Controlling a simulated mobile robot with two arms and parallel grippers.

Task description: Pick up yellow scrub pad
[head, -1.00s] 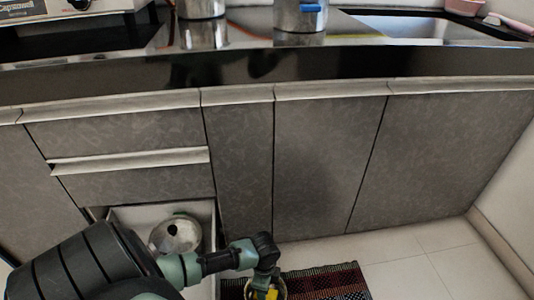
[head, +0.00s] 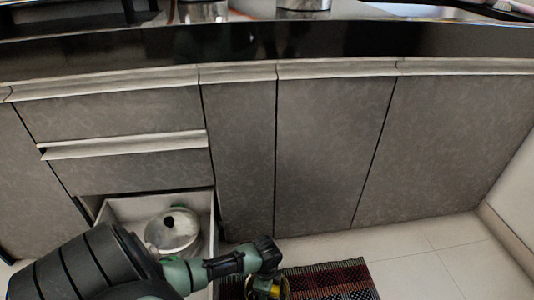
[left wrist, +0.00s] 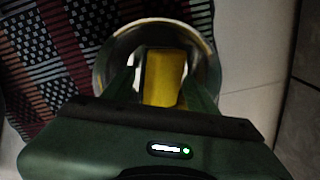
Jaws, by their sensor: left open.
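The yellow scrub pad (left wrist: 165,77) is inside a round metallic pot (left wrist: 105,70) in the left wrist view. My left gripper (left wrist: 162,88) is open, with its fingers reaching into the pot on either side of the pad. I cannot tell whether they touch it. In the head view the pad (head: 269,287) is a small yellow patch at the bottom edge, and my left gripper (head: 265,285) hides much of the pot. My right gripper is in neither view.
The pot stands on or beside a patterned woven mat (head: 335,280) on the tiled floor (head: 440,265). An open drawer (head: 130,207) holding a silver lidded pot (head: 172,232) is to the left, below my arm. Grey cabinet doors (head: 325,150) stand behind. The floor at right is clear.

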